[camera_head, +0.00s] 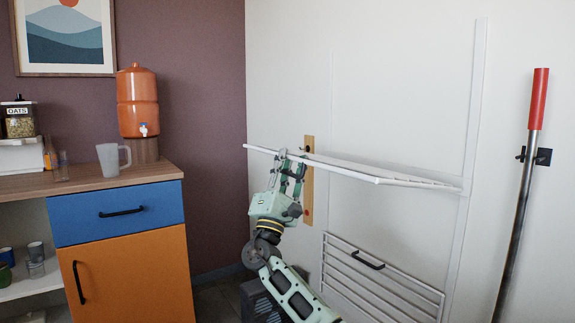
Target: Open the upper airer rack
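The upper airer rack (415,181) is white and stands out from the wall frame, close to level. Its front bar (345,172) runs across the middle of the view. My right gripper (291,160) is at the left part of this front bar, with its fingers pointing up and overlapping the bar. I cannot tell whether the fingers grip the bar or are only beside it. No handle on the upper rack can be made out. The lower airer rack (382,287) is folded flat against the wall, with a black handle (369,260) near its top. My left gripper is not in view.
A wooden strip (308,205) is on the wall behind my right gripper. A red-handled pole (538,100) is held at the wall on the right. A blue-and-orange cabinet (130,270) stands left, with a pitcher (109,161) and orange dispenser (137,100) on top.

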